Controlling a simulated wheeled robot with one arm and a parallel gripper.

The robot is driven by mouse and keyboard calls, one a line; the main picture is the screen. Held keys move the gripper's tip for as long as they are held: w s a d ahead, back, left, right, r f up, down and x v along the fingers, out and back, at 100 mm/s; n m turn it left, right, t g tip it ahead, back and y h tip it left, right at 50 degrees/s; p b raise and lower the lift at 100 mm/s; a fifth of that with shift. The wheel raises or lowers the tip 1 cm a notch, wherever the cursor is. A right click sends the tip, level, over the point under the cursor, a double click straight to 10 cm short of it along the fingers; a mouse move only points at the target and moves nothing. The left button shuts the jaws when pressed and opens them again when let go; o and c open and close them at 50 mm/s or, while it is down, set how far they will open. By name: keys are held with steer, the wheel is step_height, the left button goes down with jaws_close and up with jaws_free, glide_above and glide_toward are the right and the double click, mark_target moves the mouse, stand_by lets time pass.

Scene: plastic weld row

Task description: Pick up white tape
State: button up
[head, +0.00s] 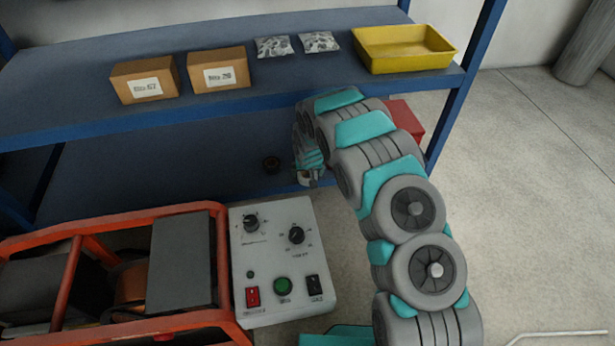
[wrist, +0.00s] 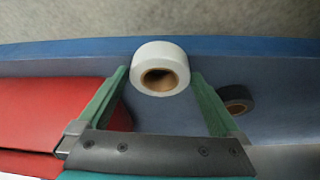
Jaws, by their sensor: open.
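The white tape (wrist: 160,54) is a white roll with a brown cardboard core. In the wrist view it lies on the blue shelf near its edge, ahead of my gripper (wrist: 160,92) and between the lines of its two green fingers. My gripper is open with nothing between the fingers. Whether the fingertips reach alongside the roll is hard to tell. In the head view my gripper (head: 308,172) is at the lower shelf, partly hidden by my arm, and the white tape cannot be made out there.
A red box (wrist: 60,105) stands close on the left. The upper shelf (head: 230,110) is above, carrying boxes and a yellow tray (head: 403,63).

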steer(key=c, duration=1.1)
steer(key=shift+r, duration=0.15)
